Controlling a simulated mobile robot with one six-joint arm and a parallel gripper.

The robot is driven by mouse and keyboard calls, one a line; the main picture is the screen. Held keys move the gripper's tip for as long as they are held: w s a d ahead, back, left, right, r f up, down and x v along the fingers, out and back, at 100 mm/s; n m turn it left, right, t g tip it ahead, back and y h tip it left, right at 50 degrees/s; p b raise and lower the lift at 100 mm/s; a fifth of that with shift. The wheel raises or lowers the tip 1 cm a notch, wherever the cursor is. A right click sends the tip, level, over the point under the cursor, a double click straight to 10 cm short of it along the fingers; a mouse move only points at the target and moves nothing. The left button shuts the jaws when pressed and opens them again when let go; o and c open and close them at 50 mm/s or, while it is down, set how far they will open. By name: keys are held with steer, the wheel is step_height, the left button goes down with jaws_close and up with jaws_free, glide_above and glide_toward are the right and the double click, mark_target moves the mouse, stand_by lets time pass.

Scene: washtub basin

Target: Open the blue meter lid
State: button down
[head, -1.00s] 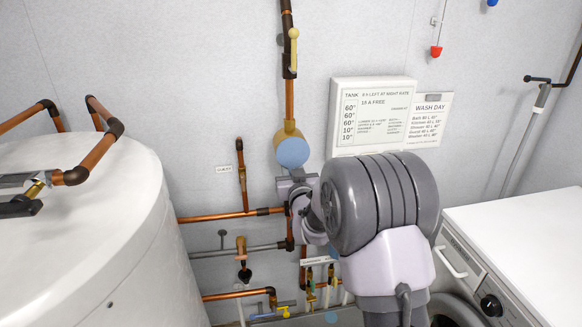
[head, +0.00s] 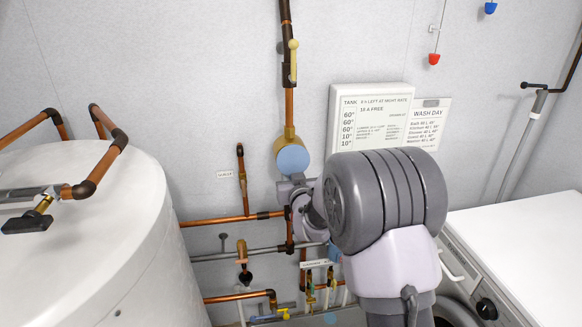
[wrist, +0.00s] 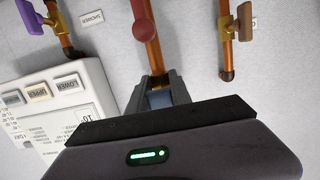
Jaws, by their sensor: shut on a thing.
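The blue meter lid (head: 292,159) is a round pale-blue disc on the front of a brass meter body (head: 280,147), on the copper pipe at the back wall. It appears to lie flat over the meter face. My gripper (head: 291,189) is at the lid's lower edge. In the wrist view my gripper (wrist: 158,97) is shut on a small blue-grey part, which I take to be the lid's edge or tab. The fingers hide most of it, and the lid's disc is not clear there.
Copper pipes (head: 232,218) run below and left of the meter. A yellow lever (head: 293,58) is above it. White notice panels (head: 372,118) are to its right. A white tank (head: 90,240) stands left and a white machine (head: 520,245) right. A red-brown knob (wrist: 144,28) is close in the wrist view.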

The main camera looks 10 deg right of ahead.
steer(key=shift+s+r+g+p, duration=0.3)
steer(key=shift+r+g+p, duration=0.3)
steer(key=shift+r+p, duration=0.25)
steer(key=p, duration=0.1)
steer(key=s+g+p, duration=0.1)
steer(key=p, duration=0.1)
steer(key=shift+s+f+g, duration=0.2)
steer(key=shift+s+g, duration=0.05)
steer(key=shift+g, duration=0.05)
steer(key=shift+s+f+p, duration=0.1)
steer(key=shift+s+p, duration=0.25)
steer(key=shift+p, duration=0.3)
steer(key=s+r+g+p, duration=0.8)
steer(key=g+p, duration=0.4)
steer(key=p, duration=1.2)
step_height(320, 180, up, 10)
steer(key=w+p, duration=0.1)
steer(key=p, duration=0.4)
steer(key=shift+w+g, duration=0.15)
steer(key=shift+g, duration=0.15)
